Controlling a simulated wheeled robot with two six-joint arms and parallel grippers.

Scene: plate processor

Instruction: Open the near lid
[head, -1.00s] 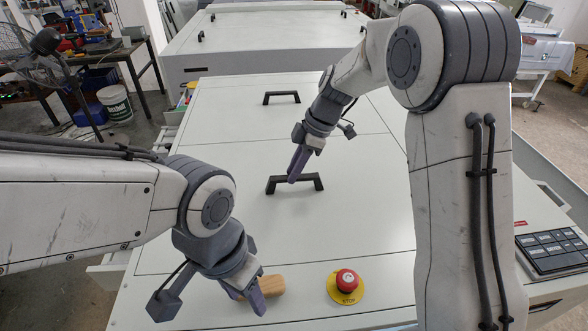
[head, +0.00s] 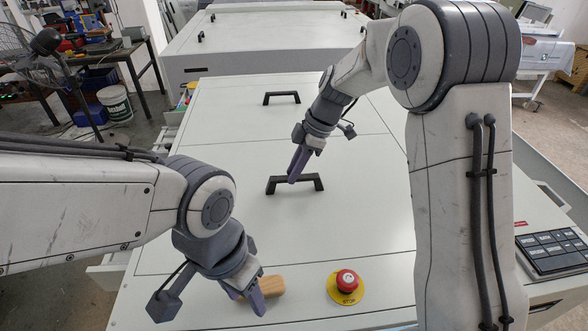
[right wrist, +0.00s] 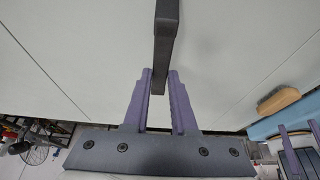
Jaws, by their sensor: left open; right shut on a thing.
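The near lid (head: 350,230) is a flat pale panel on the machine top and lies flat. My right gripper (head: 294,178) reaches down onto the middle of this handle. In the right wrist view, its purple fingers (right wrist: 158,90) are shut on the handle bar (right wrist: 166,40), one on each side.
A red emergency stop button (head: 347,282) on a yellow disc stands at the machine's front. A farther handle (head: 281,98) sits on the far panel. A keypad (head: 550,250) is at the right.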

